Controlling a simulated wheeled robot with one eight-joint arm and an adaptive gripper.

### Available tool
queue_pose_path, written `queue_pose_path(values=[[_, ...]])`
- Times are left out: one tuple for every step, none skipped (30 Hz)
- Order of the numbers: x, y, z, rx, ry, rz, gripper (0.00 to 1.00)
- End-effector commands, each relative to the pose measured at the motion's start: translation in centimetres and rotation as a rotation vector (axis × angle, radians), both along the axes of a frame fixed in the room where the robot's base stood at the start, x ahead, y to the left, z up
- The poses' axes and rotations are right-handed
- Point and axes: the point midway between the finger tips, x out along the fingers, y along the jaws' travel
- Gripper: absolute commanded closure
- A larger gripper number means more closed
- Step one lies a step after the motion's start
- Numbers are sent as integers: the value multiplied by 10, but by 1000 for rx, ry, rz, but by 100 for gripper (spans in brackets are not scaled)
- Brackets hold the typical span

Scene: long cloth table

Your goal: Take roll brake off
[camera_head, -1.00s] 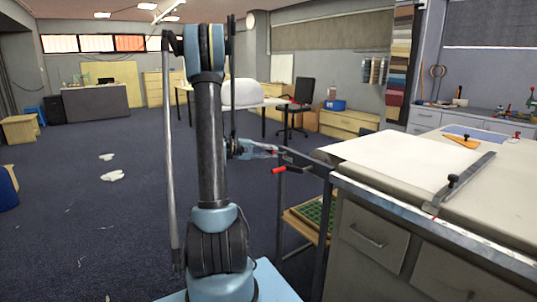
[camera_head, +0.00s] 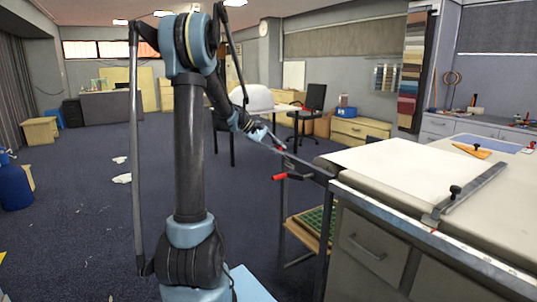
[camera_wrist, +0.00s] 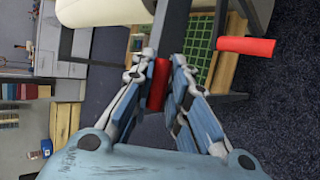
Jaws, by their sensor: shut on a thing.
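My gripper (camera_head: 260,132) is off the left end of the long table (camera_head: 473,262). In the wrist view, its fingers (camera_wrist: 157,85) are shut on a short red grip, which I take as the roll brake's handle (camera_wrist: 158,88). A dark metal bar (camera_wrist: 175,30) runs beyond the grip toward a pale cloth roll (camera_wrist: 100,12). A second red handle (camera_head: 287,176) sticks out below my gripper, apart from it; it also shows at the right of the wrist view (camera_wrist: 246,46). The fingers hide part of the held grip.
White cloth (camera_head: 385,165) lies on the table, with a metal straightedge (camera_head: 470,192) across it. A green gridded board (camera_head: 315,225) is on a low shelf below the table's end. The carpet (camera_head: 85,225) at left is mostly open.

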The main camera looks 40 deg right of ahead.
Motion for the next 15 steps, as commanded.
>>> queue_pose_path(values=[[-2, -7, 5, 39, -4, -6, 100], [-3, -9, 7, 68, -6, -6, 100], [-3, -12, 9, 106, -8, -6, 100], [-3, -14, 10, 135, -11, -6, 100], [-3, -17, 11, 163, -14, -6, 100], [-3, -20, 12, 201, -17, -6, 100], [-3, -23, 14, 228, -19, -6, 100], [-3, -26, 14, 255, -22, -7, 100], [-4, -30, 16, 291, -25, -7, 100], [-4, -32, 16, 317, -28, -6, 100], [-5, -35, 17, 342, -29, -7, 100], [-5, -38, 18, 375, -32, -7, 100], [-5, -40, 18, 398, -34, -6, 100], [-4, -41, 18, 398, -33, -4, 100], [-5, -43, 19, 395, -33, -3, 100]])
